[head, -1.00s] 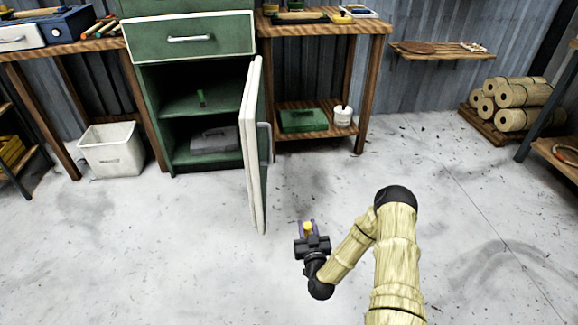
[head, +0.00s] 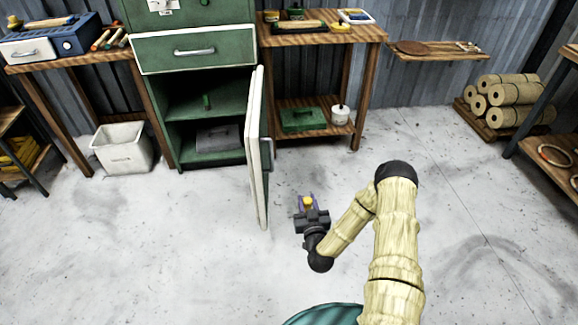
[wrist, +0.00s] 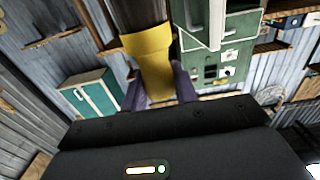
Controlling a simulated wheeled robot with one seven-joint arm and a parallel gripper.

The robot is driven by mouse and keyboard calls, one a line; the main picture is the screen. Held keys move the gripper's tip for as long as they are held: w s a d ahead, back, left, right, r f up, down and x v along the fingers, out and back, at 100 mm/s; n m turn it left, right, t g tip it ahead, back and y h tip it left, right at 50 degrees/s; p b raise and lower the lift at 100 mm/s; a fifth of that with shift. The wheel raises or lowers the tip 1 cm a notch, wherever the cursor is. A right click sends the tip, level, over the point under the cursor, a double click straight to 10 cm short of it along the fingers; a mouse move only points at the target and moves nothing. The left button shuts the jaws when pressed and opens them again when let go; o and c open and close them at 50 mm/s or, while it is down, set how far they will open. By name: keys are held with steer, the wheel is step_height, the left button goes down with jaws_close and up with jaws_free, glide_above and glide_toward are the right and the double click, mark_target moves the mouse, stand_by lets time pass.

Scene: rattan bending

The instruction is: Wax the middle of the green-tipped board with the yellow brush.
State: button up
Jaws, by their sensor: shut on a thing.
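My gripper (head: 308,208) is low in front of the open cabinet door, above the bare floor. It is shut on the yellow brush (head: 308,201), of which only a small yellow part shows in the head view. In the wrist view the yellow part of the brush (wrist: 148,52) stands between the two dark fingers of my gripper (wrist: 160,90), with a dark brown part beyond it.
The right-hand table (head: 358,38) also bears jars and a tray. The green cabinet (head: 195,85) has its door (head: 257,150) swung out towards me, left of my gripper. The floor between is clear.

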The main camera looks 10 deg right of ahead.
steer(key=shift+f, duration=0.1)
steer(key=shift+a, duration=0.15)
steer(key=shift+r, duration=0.3)
steer(key=s+r+p, duration=0.2)
steer(key=r+p, duration=0.7)
steer(key=r, duration=0.1)
steer(key=s+r+p, duration=0.2)
steer(key=r+p, duration=0.6)
steer(key=r, duration=0.1)
steer(key=shift+s+r+p, duration=0.25)
steer(key=shift+r+p, duration=0.1)
steer(key=shift+p, duration=0.05)
